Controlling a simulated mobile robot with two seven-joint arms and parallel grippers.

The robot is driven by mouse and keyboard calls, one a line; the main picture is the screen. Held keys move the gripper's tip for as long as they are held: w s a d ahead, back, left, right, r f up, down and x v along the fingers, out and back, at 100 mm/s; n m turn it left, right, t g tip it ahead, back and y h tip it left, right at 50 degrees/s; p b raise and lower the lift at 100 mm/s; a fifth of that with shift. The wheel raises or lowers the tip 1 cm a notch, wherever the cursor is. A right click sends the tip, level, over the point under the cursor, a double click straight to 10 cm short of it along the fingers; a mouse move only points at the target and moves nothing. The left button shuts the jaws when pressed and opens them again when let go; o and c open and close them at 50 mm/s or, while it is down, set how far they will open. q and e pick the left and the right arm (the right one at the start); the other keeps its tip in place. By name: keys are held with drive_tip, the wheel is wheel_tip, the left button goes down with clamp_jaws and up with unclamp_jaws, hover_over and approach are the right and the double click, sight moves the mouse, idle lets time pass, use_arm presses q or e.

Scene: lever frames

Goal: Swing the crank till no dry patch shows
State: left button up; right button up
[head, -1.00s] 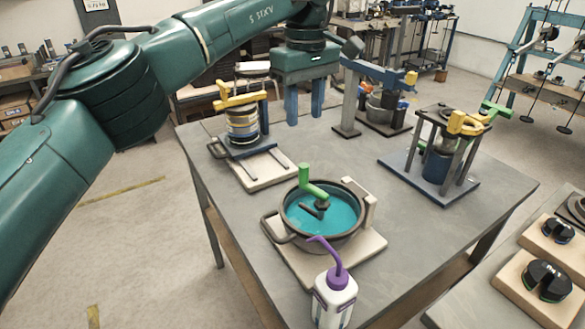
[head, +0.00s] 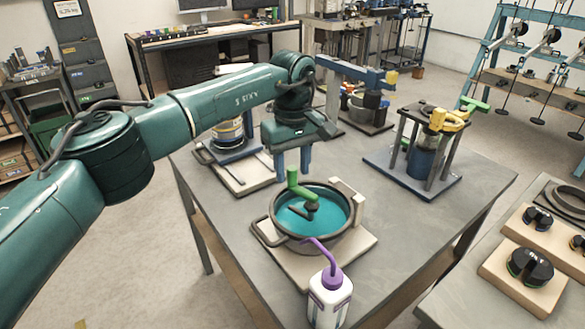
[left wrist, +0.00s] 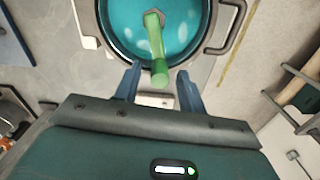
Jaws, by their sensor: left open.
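A round dark-rimmed pan (head: 345,237) holds teal contents (head: 325,219) and stands on a pale board on the table. Its crank has a dark arm (head: 311,209) and an upright green handle (head: 293,179). In the left wrist view the green handle (left wrist: 154,36) points toward my fingers, over the teal surface (left wrist: 122,30). A few paler spots (left wrist: 184,38) show there; I cannot tell whether they are dry patches or glare. My left gripper (head: 292,167) is open just above the handle. In the left wrist view its fingers (left wrist: 159,76) straddle the handle's end without gripping.
A white bottle with a purple spout (head: 330,290) stands close in front of the pan. The table's right front is bare.

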use_arm(q)
drive_tip(key=shift+f, duration=0.6)
clamp_jaws()
